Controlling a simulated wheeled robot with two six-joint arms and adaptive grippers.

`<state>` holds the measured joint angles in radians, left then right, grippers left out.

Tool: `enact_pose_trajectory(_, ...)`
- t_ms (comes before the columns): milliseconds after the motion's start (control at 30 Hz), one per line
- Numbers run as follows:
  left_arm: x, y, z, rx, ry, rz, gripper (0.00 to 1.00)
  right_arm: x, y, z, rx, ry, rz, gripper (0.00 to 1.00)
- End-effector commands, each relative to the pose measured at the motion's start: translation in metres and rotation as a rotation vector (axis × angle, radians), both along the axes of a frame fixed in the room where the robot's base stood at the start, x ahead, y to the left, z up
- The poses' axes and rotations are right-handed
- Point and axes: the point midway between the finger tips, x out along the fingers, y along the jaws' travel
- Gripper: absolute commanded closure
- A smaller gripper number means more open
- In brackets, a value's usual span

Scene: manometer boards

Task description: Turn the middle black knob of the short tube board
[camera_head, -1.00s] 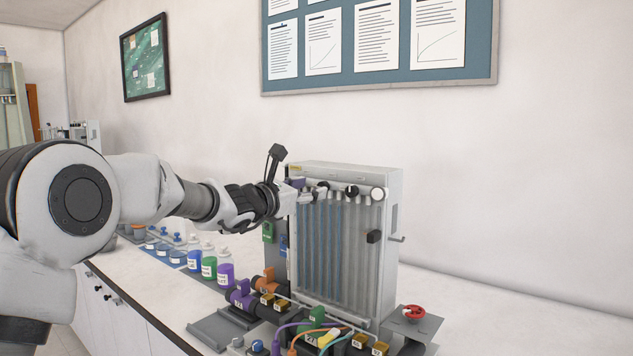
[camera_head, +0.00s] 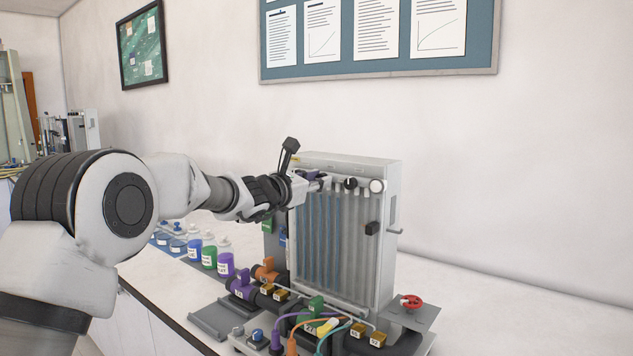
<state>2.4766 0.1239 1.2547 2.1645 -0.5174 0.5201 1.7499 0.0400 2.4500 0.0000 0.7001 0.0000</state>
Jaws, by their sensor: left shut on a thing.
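The tube board (camera_head: 391,225) stands upright on the bench, a grey-white frame with a row of vertical tubes, some bluish. Along its top, a black knob (camera_head: 351,184) and, right of it, a white knob (camera_head: 377,186) show clearly. My left gripper (camera_head: 321,182) reaches in from the left at the top of the board, left of that visible black knob. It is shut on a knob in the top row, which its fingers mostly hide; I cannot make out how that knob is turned. My right gripper is out of view.
Pipes with orange, purple and green valve handles (camera_head: 243,281) and coloured hoses lie in front of the board. A red handwheel (camera_head: 412,301) is at the right. Several labelled bottles (camera_head: 209,257) stand left.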

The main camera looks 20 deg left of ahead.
Motion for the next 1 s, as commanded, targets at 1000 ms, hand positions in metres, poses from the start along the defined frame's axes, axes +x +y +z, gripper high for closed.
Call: enact_pose_trajectory(1000,-0.001,-0.002,-0.006,0.739,-0.271,0.001,1.0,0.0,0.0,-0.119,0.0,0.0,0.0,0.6)
